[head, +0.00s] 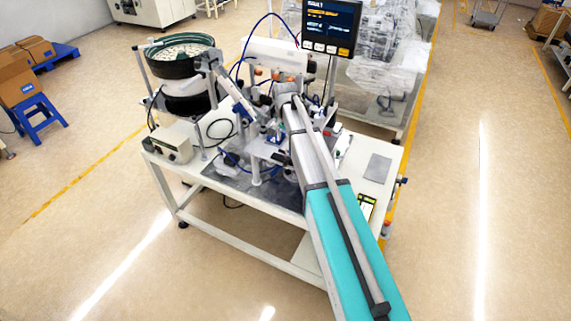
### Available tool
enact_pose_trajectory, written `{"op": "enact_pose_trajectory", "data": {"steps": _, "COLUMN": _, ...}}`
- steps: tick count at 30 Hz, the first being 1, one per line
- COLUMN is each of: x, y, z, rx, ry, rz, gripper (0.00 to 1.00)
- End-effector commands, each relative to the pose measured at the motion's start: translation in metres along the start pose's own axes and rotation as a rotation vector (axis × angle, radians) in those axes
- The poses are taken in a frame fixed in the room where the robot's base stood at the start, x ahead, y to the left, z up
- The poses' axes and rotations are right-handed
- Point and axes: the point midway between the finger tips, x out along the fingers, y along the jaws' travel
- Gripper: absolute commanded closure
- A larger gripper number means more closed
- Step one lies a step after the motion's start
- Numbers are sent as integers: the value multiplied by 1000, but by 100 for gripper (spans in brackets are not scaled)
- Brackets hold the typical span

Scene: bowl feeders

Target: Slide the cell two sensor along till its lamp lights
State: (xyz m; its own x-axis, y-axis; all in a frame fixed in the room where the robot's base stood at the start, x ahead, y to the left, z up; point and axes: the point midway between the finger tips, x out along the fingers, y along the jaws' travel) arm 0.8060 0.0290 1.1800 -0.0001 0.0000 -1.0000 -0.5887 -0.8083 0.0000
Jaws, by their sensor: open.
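The bowl feeder machine stands on a white-framed bench (240,248) in the head view. My arm reaches from the lower right up over the bench, its end among the fixtures at the middle. My gripper (268,126) is small there and partly lost among the machine parts; it looks open, with nothing seen in it. The cell two sensor and its lamp cannot be picked out; they are too small or hidden behind my arm. Whether my gripper touches any part cannot be told.
A dark green bowl feeder (180,62) stands at the bench's back left, with a grey control box (172,144) in front. A display screen (331,27) rises behind the fixtures. Plastic-wrapped equipment (388,42) stands behind.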

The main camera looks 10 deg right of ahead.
Motion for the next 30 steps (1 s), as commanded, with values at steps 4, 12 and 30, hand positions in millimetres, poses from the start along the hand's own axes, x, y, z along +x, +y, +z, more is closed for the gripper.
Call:
{"op": "enact_pose_trajectory", "data": {"steps": 4, "x": 16, "y": 0, "z": 0, "rx": 0, "ry": 0, "rz": 0, "gripper": 44}}
{"op": "enact_pose_trajectory", "data": {"steps": 12, "x": 37, "y": 0, "z": 0, "rx": 0, "ry": 0, "rz": 0, "gripper": 44}}
{"op": "enact_pose_trajectory", "data": {"steps": 30, "x": 83, "y": 0, "z": 0, "rx": 0, "ry": 0, "rz": 0, "gripper": 44}}
